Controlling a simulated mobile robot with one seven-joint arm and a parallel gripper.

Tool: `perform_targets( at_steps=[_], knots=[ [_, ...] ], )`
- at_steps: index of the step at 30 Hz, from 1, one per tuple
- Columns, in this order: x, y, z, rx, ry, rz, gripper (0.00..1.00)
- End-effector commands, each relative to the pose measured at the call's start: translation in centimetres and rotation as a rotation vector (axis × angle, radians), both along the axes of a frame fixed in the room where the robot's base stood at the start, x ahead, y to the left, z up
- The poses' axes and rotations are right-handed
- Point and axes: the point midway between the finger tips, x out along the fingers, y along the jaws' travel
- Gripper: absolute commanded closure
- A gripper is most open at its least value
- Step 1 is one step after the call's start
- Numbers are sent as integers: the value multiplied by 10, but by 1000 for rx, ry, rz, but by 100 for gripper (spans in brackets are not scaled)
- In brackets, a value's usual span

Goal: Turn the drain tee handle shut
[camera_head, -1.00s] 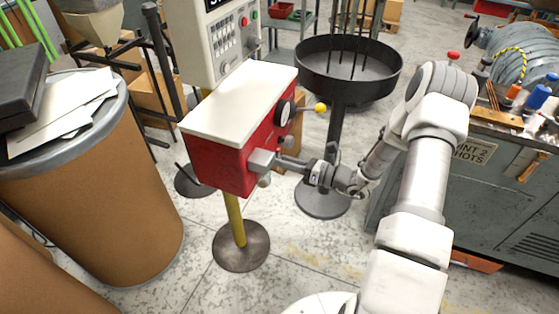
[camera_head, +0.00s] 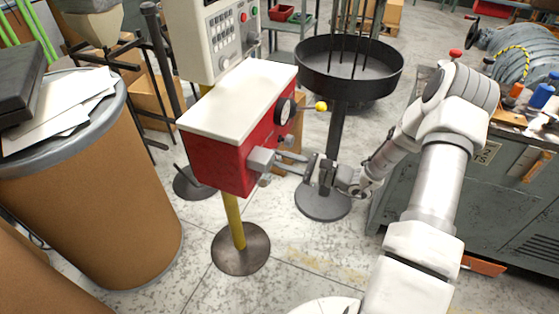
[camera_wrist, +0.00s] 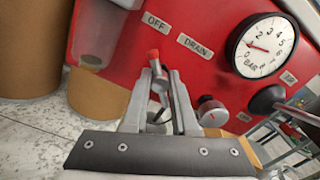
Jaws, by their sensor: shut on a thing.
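The red box (camera_head: 228,158) with a pale top stands on a yellow post in the head view. In the wrist view its front (camera_wrist: 200,22) carries OFF and DRAIN labels (camera_wrist: 195,46). A small metal handle with a red tip (camera_wrist: 153,55) stands just below these labels; I take it as the drain tee handle. My gripper (camera_wrist: 162,82) is shut on the handle, its fingers either side of the metal part below the red tip. In the head view my gripper (camera_head: 317,168) is right of the box; the handle is not clear there.
A pressure gauge (camera_wrist: 264,46) and a grey knob (camera_wrist: 211,110) sit right of my fingers. A yellow-knobbed lever (camera_head: 320,106) sticks out above. A round black tray (camera_head: 349,85) on a stand is behind; a brown drum (camera_head: 105,190) is left.

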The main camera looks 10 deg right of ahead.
Motion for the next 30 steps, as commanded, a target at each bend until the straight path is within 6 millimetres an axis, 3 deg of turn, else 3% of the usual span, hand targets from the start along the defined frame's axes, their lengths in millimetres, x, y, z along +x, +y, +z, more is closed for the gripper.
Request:
perform_targets(
  at_steps=[21,22,24,27,30],
  knots=[
    [-1,-1,-2,-50,-60,-1,100],
    [-1,-1,-2,-50,-60,-1,72],
    [-1,-1,-2,-49,-60,-1,60],
    [-1,-1,-1,-48,-60,0,44],
    [0,0,-1,-47,-61,0,44]
  ],
)
